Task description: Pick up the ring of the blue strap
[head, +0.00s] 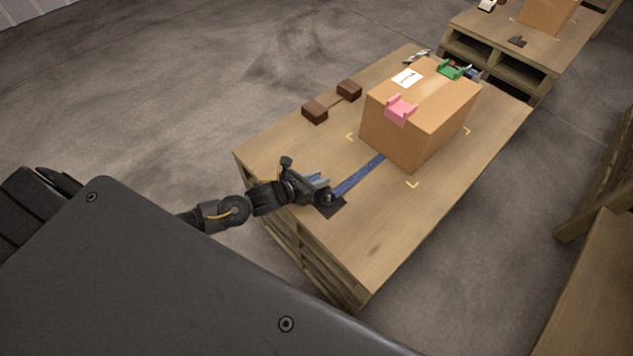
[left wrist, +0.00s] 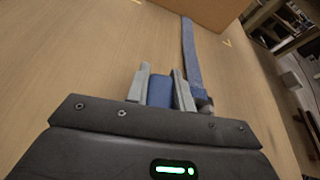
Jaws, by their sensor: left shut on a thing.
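The blue strap (head: 358,176) lies on the pallet-like table and runs from under the cardboard box towards my left gripper. My left gripper (head: 318,182) is low over the near left part of the table. In the left wrist view my left gripper (left wrist: 160,88) is shut on a blue piece, which I take to be the strap's ring. The strap (left wrist: 191,55) shows there just beyond the right finger. The ring's full outline is hidden by the fingers. My right gripper is in neither view.
The cardboard box (head: 405,133) carries a pink bracket (head: 400,110), a green bracket (head: 451,69) and a white label (head: 407,77). Two brown blocks (head: 315,112) joined by a bar lie left of it. A dark flat piece (head: 331,207) lies beside the gripper. The table's front right is clear.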

